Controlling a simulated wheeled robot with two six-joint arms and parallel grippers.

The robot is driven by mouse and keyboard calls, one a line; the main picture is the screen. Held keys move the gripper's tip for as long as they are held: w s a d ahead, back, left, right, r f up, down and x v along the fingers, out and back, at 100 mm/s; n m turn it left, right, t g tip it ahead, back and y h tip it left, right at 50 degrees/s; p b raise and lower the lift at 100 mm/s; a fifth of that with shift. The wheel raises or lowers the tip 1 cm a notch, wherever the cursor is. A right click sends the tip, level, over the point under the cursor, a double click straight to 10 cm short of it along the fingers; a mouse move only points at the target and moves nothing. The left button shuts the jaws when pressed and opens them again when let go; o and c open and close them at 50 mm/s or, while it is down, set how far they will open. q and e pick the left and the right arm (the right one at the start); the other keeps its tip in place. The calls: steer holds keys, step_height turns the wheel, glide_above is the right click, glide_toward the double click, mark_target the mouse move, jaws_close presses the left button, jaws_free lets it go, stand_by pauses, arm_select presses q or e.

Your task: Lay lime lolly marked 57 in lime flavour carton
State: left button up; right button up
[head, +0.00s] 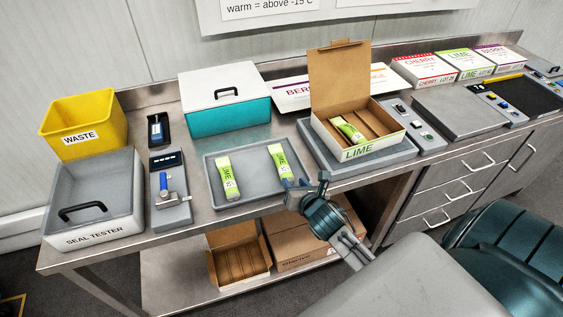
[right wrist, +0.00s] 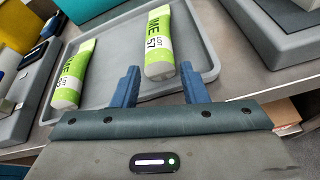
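The lime lolly marked 57 (right wrist: 158,42) lies in a green-and-white wrapper on the grey tray (head: 245,196); in the head view it is the right-hand lolly (head: 280,158). My right gripper (head: 305,184) is at the tray's front right corner. In the right wrist view its blue fingers (right wrist: 160,86) are apart and empty, just short of the lolly's near end. The lime flavour carton (head: 372,147) stands with its lid up on a grey platform, with one lime lolly (head: 347,130) inside. My left gripper is out of view.
Another lime lolly (head: 228,177) lies on the tray's left side, its number unclear. A teal box with a white lid (head: 228,110) stands behind the tray. A seal tester (head: 100,226) and yellow waste bin (head: 70,121) are at left. Closed cherry, lime and berry cartons stand at back right.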

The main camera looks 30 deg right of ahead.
mark_target(289, 175)
steer(key=shift+x, duration=1)
steer(key=shift+w+d+p, duration=0.15)
steer(key=shift+w+p, duration=0.4)
steer(key=shift+p, duration=0.05)
steer(key=p+x, duration=0.1)
steer(key=x, duration=0.2)
steer(key=shift+w, duration=0.1)
steer(key=shift+w+d+f, duration=0.1)
steer(key=shift+w+f, duration=0.15)
steer(key=shift+w, duration=0.2)
steer(key=shift+s, duration=0.15)
steer(key=shift+c, duration=1.3)
steer(key=c, duration=0.4)
steer(key=shift+r, duration=0.1)
